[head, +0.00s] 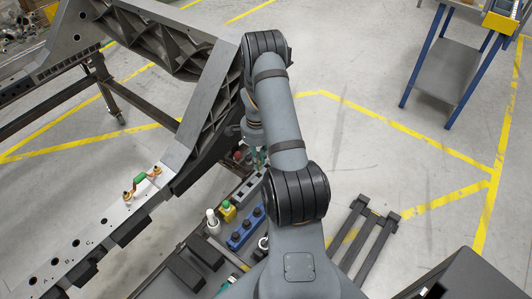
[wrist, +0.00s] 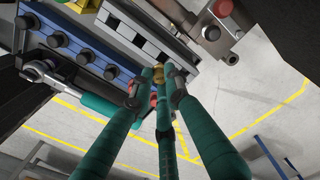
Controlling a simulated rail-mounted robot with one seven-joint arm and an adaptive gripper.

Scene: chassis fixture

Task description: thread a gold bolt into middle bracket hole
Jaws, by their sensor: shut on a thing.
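In the wrist view my gripper (wrist: 158,84) has teal fingers closed around a small gold bolt (wrist: 158,73), partly hidden by the fingers. In the head view my gripper (head: 257,153) is mostly hidden behind my arm, above the tool area beside the chassis. The grey chassis rail (head: 118,222) runs along the left, with a row of dark holes (head: 75,243) and small letters on its lower part. A green-handled piece with gold ends (head: 140,181) sits further up the rail. Which hole belongs to the middle bracket is not clear.
A blue holder with dark round pegs (wrist: 62,43) and a teal-handled ratchet (wrist: 92,106) lie near my gripper in the wrist view. The head view shows the blue holder (head: 246,228) and a yellow-and-green item (head: 228,211). Open floor (head: 400,180) lies to the right.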

